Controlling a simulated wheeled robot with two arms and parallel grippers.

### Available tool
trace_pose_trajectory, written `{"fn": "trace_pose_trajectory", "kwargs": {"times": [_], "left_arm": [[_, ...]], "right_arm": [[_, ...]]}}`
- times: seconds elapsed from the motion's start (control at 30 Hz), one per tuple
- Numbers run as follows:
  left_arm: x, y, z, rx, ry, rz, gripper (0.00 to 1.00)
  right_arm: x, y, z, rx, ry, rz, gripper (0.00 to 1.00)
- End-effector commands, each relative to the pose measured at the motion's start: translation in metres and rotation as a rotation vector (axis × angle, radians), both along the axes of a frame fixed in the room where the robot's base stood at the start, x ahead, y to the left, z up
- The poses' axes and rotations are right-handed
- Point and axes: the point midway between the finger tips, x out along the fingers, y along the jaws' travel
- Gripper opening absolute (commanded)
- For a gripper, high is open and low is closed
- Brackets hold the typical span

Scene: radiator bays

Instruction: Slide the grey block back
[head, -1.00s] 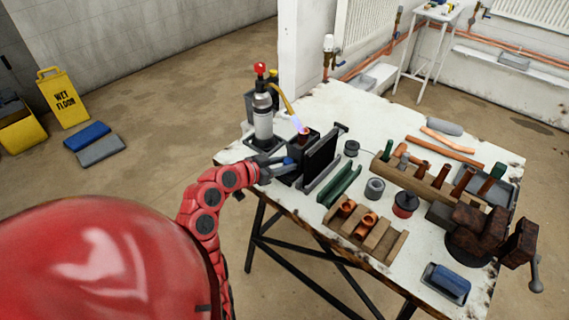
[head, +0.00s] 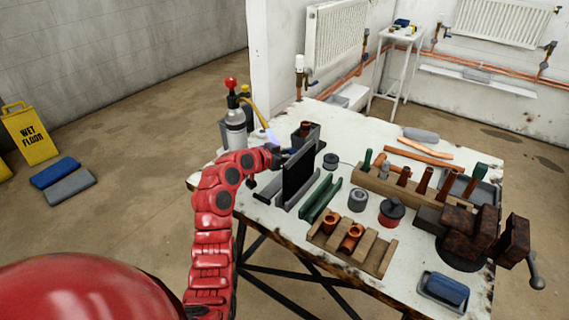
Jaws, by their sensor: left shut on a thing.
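The dark grey block (head: 312,135) stands near the table's back left edge, with a brown-copper fitting (head: 304,129) at its top. My left gripper (head: 286,153) reaches in from the left and is shut on the block's near side; the fingertips are small and partly hidden. A gas torch (head: 235,120) with a red knob stands to the left, and its bluish flame (head: 270,134) points towards the block with a gap between flame and fitting. My right gripper is not in view.
A black upright panel (head: 298,180) stands in a grey rail just in front of the block. A green channel (head: 319,199), a wooden rack with copper fittings (head: 367,252) and a rusty vise (head: 472,235) fill the right of the table (head: 312,270).

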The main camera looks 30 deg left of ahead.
Motion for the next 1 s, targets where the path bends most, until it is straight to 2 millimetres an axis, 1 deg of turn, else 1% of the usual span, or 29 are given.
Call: {"fn": "trace_pose_trajectory", "kwargs": {"times": [0.03, 0.23, 0.27, 0.4, 1.0], "left_arm": [[0.0008, 0.0004, 0.0028, 0.003, -0.006, 0.001, 0.00], [0.0008, 0.0004, 0.0039, 0.002, -0.008, 0.001, 0.00], [0.0008, 0.0004, 0.0040, 0.002, -0.008, 0.001, 0.42], [0.0005, 0.0003, 0.0034, 0.001, -0.006, 0.001, 0.67], [0.0002, 0.0001, 0.0021, 0.001, -0.003, 0.000, 0.67]], "right_arm": [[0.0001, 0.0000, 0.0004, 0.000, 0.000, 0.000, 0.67], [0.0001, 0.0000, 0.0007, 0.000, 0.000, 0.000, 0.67], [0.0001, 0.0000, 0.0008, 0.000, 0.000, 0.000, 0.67], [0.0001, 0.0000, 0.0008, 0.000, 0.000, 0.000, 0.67], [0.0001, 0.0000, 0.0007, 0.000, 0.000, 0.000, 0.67]]}}
